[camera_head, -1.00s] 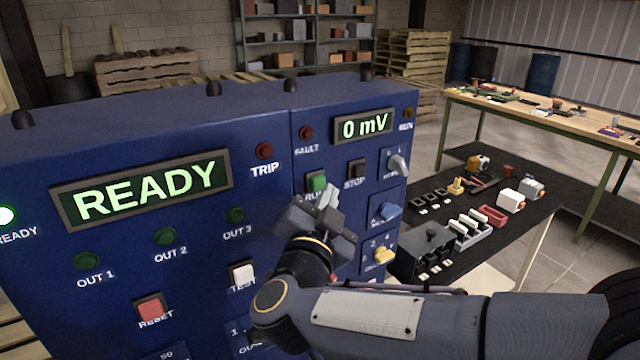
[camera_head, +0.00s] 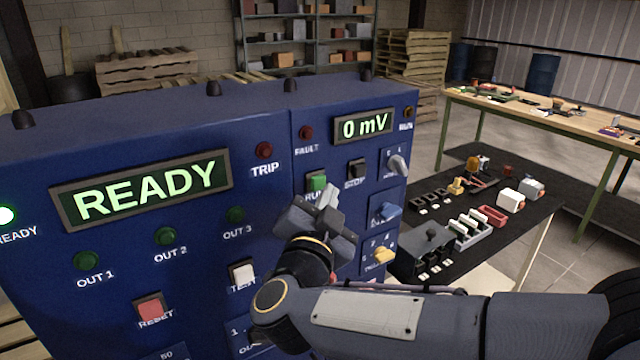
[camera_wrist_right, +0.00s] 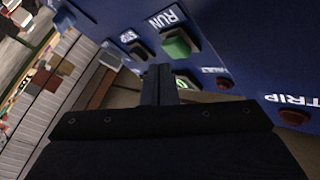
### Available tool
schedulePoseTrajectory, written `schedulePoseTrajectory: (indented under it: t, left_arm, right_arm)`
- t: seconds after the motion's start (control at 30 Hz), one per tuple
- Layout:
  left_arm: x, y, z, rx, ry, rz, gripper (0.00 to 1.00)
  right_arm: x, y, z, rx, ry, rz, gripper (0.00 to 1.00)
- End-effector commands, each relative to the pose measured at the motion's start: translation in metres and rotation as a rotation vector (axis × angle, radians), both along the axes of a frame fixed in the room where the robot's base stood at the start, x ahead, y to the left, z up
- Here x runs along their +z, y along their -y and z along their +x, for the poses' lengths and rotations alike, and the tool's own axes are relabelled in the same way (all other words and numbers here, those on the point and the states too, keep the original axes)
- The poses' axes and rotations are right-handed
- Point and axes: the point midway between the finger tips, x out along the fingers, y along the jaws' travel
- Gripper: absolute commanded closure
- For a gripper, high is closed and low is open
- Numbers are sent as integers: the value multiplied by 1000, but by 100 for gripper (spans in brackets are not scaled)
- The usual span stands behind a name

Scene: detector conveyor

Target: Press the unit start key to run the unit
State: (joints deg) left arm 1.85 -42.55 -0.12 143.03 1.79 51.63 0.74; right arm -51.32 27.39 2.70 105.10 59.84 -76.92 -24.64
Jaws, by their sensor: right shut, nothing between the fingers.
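The green RUN key (camera_head: 316,181) is on the right section of the blue panel, below the red FAULT lamp. It also shows in the wrist view (camera_wrist_right: 177,44), upside down with its RUN label. My right gripper (camera_head: 329,197) is shut and empty, its fingertips just below and right of the green key in the head view. In the wrist view the closed fingers (camera_wrist_right: 160,82) point toward the panel beside the key. I cannot tell whether they touch the panel. The display (camera_head: 147,190) reads READY and the small display (camera_head: 363,126) reads 0 mV. My left gripper is out of view.
The dark STOP key (camera_head: 356,170) is right of the green key. Selector knobs (camera_head: 397,165) line the panel's right edge. A white TEST key (camera_head: 243,272) and red RESET key (camera_head: 150,310) sit lower left. A black bench (camera_head: 520,222) with parts stands to the right.

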Motion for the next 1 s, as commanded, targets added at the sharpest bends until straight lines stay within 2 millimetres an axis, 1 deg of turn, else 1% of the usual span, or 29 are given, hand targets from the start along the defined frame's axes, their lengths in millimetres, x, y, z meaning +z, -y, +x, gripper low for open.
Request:
schedulePoseTrajectory:
  t: [0.53,0.8,1.0]
  left_arm:
    - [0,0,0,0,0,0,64]
    - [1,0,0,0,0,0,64]
    - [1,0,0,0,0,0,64]
  right_arm:
    - [0,0,0,0,0,0,100]
    - [0,-5,7,0,0,-1,100]
    - [0,-5,7,0,0,0,100]
